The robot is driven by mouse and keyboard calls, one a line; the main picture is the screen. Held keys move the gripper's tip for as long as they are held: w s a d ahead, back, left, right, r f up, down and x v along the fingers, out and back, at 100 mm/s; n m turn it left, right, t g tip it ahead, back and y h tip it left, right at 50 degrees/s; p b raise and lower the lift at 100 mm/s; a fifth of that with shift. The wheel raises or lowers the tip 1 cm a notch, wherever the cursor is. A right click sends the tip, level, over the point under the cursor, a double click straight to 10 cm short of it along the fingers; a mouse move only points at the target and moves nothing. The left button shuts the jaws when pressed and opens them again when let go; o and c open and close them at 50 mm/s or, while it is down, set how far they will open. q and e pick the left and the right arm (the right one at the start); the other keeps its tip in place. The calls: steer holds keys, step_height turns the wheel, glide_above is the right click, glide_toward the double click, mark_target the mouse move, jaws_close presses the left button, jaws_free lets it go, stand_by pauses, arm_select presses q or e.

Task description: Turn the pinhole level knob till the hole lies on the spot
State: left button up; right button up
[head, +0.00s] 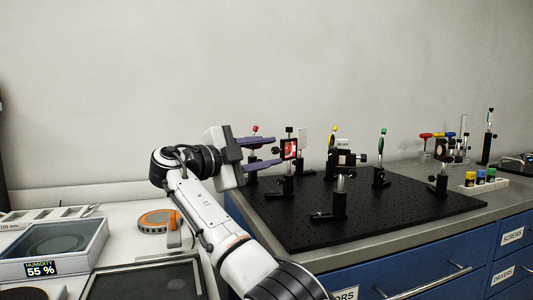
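My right gripper (277,151) reaches in from the left of the bench plate, its two purple fingers apart, one above the other. Its tips are just left of a small post-mounted black frame with a glowing red and white face (290,149), which looks like the pinhole mount. A small dark knob (275,149) shows at the frame's left side, between the finger tips as seen from here. A dark, red-marked knob (290,129) stands on top of the frame. Contact cannot be told, and the hole and spot are too small to tell apart. My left gripper is not in view.
The black perforated plate (400,215) bears several other posts close by, including a yellow-topped one (334,132) and a green-topped one (382,132). Colored-handled drivers (440,136) stand at the back right. An orange-grey disc (156,221) and a humidity box (55,245) lie at left.

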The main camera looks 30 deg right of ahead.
steer(key=s+a, duration=0.1)
steer(key=a, duration=0.9)
steer(key=shift+s+p, duration=0.25)
steer(key=shift+p, duration=0.2)
